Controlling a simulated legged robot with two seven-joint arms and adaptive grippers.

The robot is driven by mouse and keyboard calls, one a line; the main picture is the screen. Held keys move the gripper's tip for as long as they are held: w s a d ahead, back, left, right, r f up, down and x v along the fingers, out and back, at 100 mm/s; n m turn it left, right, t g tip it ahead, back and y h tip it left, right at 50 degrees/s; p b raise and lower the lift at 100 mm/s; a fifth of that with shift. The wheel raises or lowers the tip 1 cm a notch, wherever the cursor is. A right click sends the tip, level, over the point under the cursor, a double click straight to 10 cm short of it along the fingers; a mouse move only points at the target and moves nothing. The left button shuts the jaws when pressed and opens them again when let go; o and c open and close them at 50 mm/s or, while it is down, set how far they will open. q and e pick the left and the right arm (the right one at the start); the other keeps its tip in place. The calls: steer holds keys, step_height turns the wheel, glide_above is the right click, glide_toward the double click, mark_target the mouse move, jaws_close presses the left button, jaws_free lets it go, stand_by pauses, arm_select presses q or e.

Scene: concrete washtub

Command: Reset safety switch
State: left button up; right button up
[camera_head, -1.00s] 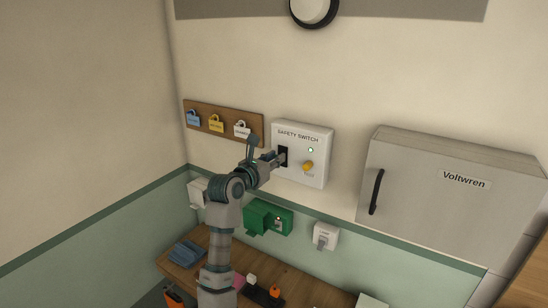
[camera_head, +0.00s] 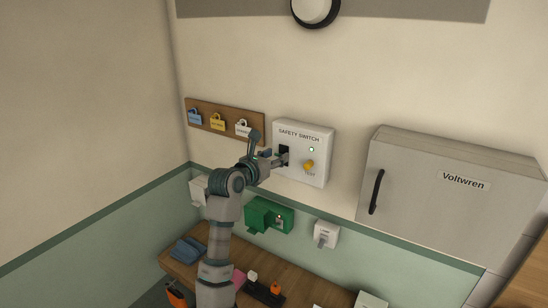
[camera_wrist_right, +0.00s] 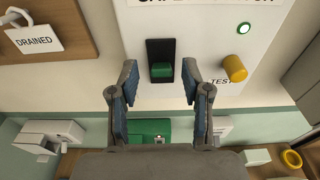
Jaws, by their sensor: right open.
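The white safety switch box (camera_head: 302,146) is on the wall, with a black slot (camera_head: 284,150) on its left side. In the right wrist view the slot (camera_wrist_right: 160,50) shows a green switch lever (camera_wrist_right: 162,70) at its lower end. My right gripper (camera_head: 280,159) is at the slot in the head view. In the right wrist view its fingers (camera_wrist_right: 160,82) are open, one on each side of the lever, with nothing held. My left gripper is not in view.
A wooden board (camera_head: 225,133) with hanging tags is left of the box. A grey Voltwren cabinet (camera_head: 430,190) stands out from the wall at right. Green (camera_head: 270,216) and white (camera_head: 326,235) fittings are below, above a cluttered wooden bench (camera_head: 296,280).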

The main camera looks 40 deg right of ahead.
steer(key=v, duration=1.1)
steer(key=shift+a, duration=0.4)
steer(key=shift+d, duration=0.1)
